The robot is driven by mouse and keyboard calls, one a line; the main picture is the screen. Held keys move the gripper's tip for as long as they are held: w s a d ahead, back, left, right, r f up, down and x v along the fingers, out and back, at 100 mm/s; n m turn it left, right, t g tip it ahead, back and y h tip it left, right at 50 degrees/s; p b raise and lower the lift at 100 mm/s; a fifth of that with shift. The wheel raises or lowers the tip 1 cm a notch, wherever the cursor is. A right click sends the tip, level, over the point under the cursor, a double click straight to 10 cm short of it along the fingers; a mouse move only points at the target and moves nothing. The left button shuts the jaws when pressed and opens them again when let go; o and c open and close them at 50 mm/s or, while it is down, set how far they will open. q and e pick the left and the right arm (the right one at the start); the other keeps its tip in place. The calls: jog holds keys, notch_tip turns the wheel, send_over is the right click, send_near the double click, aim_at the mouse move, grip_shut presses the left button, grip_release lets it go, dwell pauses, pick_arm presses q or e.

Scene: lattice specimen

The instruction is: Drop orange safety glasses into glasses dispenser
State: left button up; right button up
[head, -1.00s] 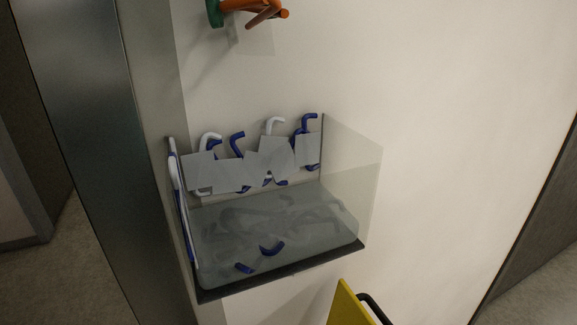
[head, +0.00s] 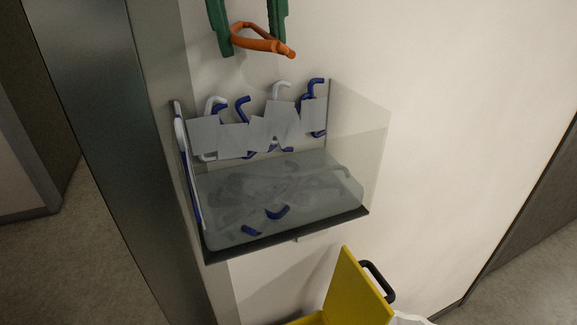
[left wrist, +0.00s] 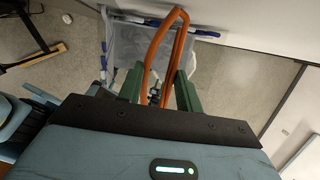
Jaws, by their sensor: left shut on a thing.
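The glasses dispenser (head: 375,150) is a clear-walled open box with a dark front edge on the white wall in the head view. White and blue glasses stand along its back and left side, and more lie blurred behind its clear front. My left gripper (head: 249,38) has green fingers and is shut on the orange safety glasses (head: 262,44). It holds them above the back of the dispenser, apart from it. In the left wrist view the orange glasses (left wrist: 151,52) rise between the fingers of the left gripper (left wrist: 160,82), with the dispenser beyond. My right gripper is not in view.
A yellow lidded container (head: 350,290) with a black handle stands below and to the right of the dispenser. A grey metal post (head: 100,130) rises at its left. The wall to the right is bare.

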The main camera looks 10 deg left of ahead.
pick_arm(q)
jog(key=o, duration=1.2)
jog(key=shift+r, duration=0.1)
jog(key=v, duration=0.7)
jog(key=shift+s+r, duration=0.2)
jog(key=shift+r, duration=0.15)
